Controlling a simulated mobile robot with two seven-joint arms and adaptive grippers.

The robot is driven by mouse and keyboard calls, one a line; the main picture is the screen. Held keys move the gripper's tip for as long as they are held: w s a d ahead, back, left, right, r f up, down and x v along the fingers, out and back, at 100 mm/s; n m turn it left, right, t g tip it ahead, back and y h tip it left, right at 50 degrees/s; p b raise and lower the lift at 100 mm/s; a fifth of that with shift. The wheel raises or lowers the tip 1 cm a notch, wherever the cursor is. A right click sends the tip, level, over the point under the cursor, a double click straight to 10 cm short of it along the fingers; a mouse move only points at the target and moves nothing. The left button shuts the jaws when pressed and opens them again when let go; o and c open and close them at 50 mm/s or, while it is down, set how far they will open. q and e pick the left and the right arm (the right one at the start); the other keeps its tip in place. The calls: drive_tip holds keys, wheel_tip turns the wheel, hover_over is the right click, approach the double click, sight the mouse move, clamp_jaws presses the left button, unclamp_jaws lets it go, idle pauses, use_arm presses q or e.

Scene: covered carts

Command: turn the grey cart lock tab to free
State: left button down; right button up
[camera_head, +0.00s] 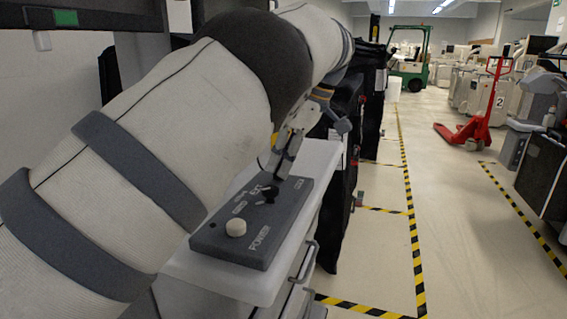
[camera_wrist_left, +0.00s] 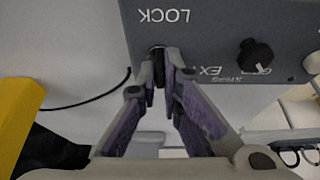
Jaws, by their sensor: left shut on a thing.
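A dark grey control panel (camera_head: 252,222) lies on top of a pale cart (camera_head: 200,268). The panel also shows in the left wrist view (camera_wrist_left: 215,45), with the word LOCK printed upside down there. My left gripper (camera_head: 284,168) reaches the panel's far end; in the left wrist view its fingertips (camera_wrist_left: 161,72) are closed on a small dark lock tab (camera_wrist_left: 159,60) just beside that word. The fingers hide most of the tab, so its turn angle is hard to read. My right gripper is not in view.
A black knob (camera_head: 270,192) and a white POWER button (camera_head: 236,228) sit on the same panel. Dark covered carts (camera_head: 345,130) stand behind. A red pallet jack (camera_head: 480,120) and a green forklift (camera_head: 408,58) stand farther off. The taped floor aisle at right is clear.

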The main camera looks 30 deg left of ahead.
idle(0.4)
use_arm(q)
drive_tip(key=c, duration=1.8)
unclamp_jaws()
drive_tip(key=shift+o, duration=0.2)
